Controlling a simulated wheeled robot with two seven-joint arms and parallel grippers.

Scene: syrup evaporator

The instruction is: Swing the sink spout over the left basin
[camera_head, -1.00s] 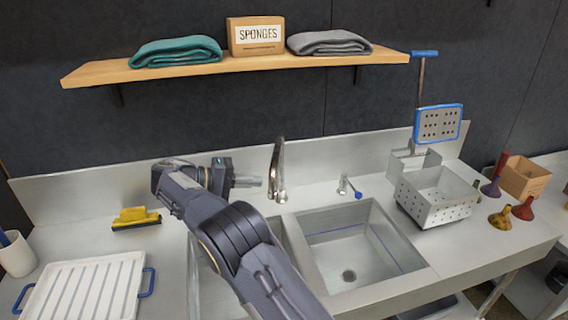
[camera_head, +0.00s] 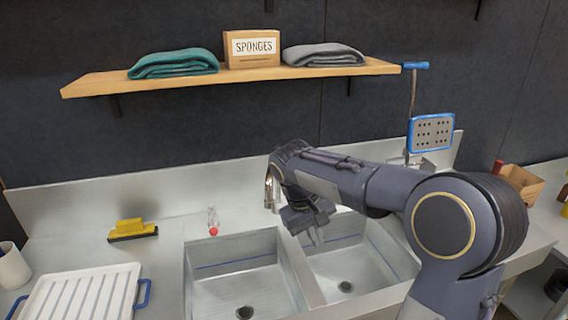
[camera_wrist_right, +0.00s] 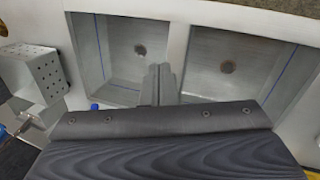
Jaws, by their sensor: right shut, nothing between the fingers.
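The metal sink spout (camera_head: 271,190) stands at the back between the basins in the head view. Its upper part is hidden behind my right wrist, so I cannot tell exactly which way it points. The left basin (camera_head: 240,285) is empty and fully open to view. The right basin (camera_head: 365,270) is partly covered by my right arm. My right gripper (camera_head: 314,237) is shut and empty, pointing down just right of the spout, near the divider. In the wrist view its fingers (camera_wrist_right: 160,84) show over the divider between both basins. The spout cannot be made out there. My left gripper is out of view.
A red-tipped tap handle (camera_head: 213,226) stands behind the left basin. A blue knob (camera_wrist_right: 94,106) and a perforated metal basket (camera_wrist_right: 38,75) show in the wrist view. A yellow brush (camera_head: 132,229) and a white ridged tray (camera_head: 85,295) lie left. A wooden shelf (camera_head: 240,74) hangs above.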

